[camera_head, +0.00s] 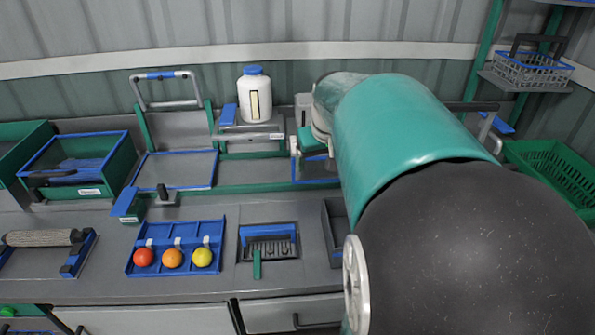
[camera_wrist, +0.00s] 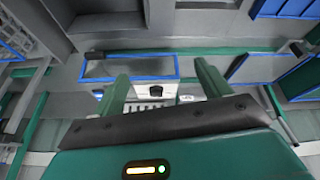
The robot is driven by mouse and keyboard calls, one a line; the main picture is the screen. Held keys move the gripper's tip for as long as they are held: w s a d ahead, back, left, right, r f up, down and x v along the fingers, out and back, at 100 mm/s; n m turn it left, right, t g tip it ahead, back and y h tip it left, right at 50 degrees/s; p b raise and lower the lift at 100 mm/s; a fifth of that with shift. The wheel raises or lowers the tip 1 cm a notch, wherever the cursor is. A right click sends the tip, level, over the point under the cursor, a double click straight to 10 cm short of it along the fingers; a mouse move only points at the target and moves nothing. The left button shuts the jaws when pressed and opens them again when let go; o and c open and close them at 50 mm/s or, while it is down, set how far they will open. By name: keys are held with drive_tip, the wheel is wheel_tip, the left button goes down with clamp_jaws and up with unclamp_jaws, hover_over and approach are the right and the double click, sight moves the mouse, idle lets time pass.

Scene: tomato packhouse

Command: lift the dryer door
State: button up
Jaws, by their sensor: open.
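My gripper (camera_wrist: 162,72) is open in the wrist view, with two green fingers spread wide and nothing held between them. A pale unit with a dark knob and a slotted front (camera_wrist: 153,98) shows between and beyond the fingers. A grey panel with blue edging (camera_wrist: 130,69) lies across the view past the left finger. I cannot tell for sure which part is the dryer door. In the head view my teal and black arm covers the right middle of the bench and hides my gripper. A blue-edged part (camera_head: 312,181) shows just left of the arm.
A white jar with a blue lid (camera_head: 256,99) stands on a raised stand. An upright handle frame (camera_head: 164,90) rises at the back left. A blue tray (camera_head: 137,263) holds three tomatoes. A green crate (camera_head: 552,165) is at right and a wire basket (camera_head: 528,70) above it.

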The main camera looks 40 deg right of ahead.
drive_tip(key=s+a, duration=0.1)
drive_tip(key=a, duration=0.6)
drive_tip(key=shift+s+a+r+n, duration=0.35)
drive_tip(key=shift+s+r+n, duration=0.05)
drive_tip(key=s+a+f+n+y, duration=0.1)
drive_tip(key=s+a, duration=0.4)
drive_tip(key=a, duration=0.4)
drive_tip(key=s+a+f+n+t+y, duration=0.1)
drive_tip(key=s+a+n, duration=0.1)
drive_tip(key=s+a, duration=0.4)
drive_tip(key=a, duration=0.2)
drive_tip(key=shift+s+a+f+t, duration=0.25)
drive_tip(key=shift+s+a+t, duration=0.05)
drive_tip(key=shift+a, duration=0.1)
